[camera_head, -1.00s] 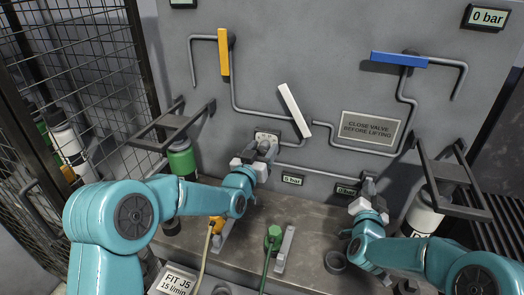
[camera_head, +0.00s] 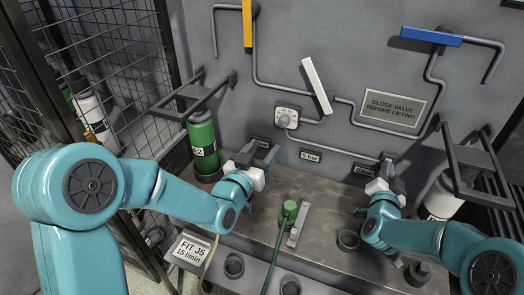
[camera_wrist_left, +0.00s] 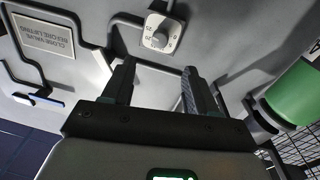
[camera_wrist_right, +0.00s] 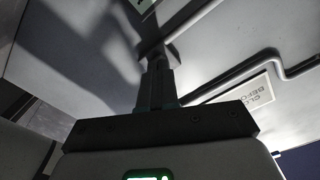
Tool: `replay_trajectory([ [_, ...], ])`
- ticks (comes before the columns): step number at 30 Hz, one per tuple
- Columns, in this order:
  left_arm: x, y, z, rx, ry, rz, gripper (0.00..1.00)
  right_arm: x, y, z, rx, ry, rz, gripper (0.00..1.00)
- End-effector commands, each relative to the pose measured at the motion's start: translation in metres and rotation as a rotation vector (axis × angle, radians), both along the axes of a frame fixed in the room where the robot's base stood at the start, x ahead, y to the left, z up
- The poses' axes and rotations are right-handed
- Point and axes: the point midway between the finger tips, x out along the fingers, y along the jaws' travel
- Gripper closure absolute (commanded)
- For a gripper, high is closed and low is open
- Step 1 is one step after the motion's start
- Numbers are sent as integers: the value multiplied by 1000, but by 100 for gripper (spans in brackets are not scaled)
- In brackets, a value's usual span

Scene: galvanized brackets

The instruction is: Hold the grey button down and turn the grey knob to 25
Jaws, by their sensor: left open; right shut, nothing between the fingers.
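The grey knob (camera_head: 284,121) sits on a pale dial plate on the wall panel. It also shows in the left wrist view (camera_wrist_left: 158,40), with numbers around it; I cannot read its setting for sure. My left gripper (camera_head: 262,151) is open and empty, below and to the left of the knob in the head view. In the left wrist view its fingers (camera_wrist_left: 158,70) stand apart, short of the knob. My right gripper (camera_head: 387,168) is shut and empty, its tips at the lower right of the panel. In its wrist view the fingertips (camera_wrist_right: 157,65) meet or overlap a dark fitting; I cannot make out the grey button there.
A white lever (camera_head: 317,85), an orange lever (camera_head: 247,22) and a blue lever (camera_head: 431,36) are on the panel. A green cylinder (camera_head: 203,142) stands left of my left gripper. A green plug (camera_head: 289,208) with a hose is on the bench. Black brackets (camera_head: 480,172) jut out right.

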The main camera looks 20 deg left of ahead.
Motion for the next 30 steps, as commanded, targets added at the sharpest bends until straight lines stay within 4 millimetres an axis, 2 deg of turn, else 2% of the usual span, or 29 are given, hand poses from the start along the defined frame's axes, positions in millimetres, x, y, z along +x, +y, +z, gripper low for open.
replay_trajectory([
  [11, -5, 1, 0, 0, 1, 1, 42, 0, -1, 1, 1, -1, -2, 100],
  [21, -61, 7, -2, 0, 1, 1, 42, 0, -1, 1, 0, -1, -2, 100],
  [25, -73, 9, -2, 0, 1, 2, 42, 0, -1, 1, 0, -2, -1, 100],
  [30, -76, 9, -2, 0, -1, 1, 42, 0, -1, 1, 0, -1, -2, 100],
])
